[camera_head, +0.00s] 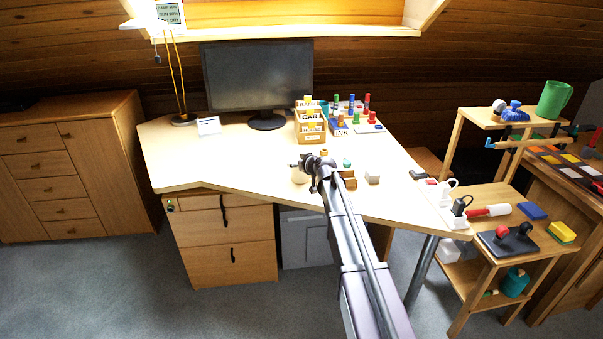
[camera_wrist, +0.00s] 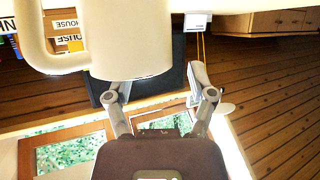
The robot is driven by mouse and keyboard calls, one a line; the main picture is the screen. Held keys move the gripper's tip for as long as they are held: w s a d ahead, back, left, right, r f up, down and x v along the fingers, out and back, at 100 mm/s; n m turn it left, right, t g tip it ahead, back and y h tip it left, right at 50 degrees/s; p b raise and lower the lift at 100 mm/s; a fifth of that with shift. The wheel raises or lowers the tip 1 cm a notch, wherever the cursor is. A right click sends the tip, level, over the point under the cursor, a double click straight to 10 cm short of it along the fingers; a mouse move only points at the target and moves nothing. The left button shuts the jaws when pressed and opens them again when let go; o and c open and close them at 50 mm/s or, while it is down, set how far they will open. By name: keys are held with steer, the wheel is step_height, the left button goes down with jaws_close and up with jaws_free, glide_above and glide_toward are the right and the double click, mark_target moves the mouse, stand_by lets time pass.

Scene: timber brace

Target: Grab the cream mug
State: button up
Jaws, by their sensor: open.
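The cream mug (camera_head: 299,176) stands on the desk, partly hidden behind my gripper (camera_head: 310,167) in the head view. In the wrist view the mug (camera_wrist: 132,42) fills the upper left, very close, with its handle to the left. My gripper (camera_wrist: 158,84) is open there. The mug covers the tip of the left finger, and the right finger is clear to the right of the mug with a gap. I cannot tell whether either finger touches the mug.
The desk's left part is mostly clear.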

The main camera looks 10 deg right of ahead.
steer(key=b+x, duration=0.1)
steer(key=x, duration=0.3)
steer(key=shift+f, duration=0.1)
stand_by(0.4)
jaws_close()
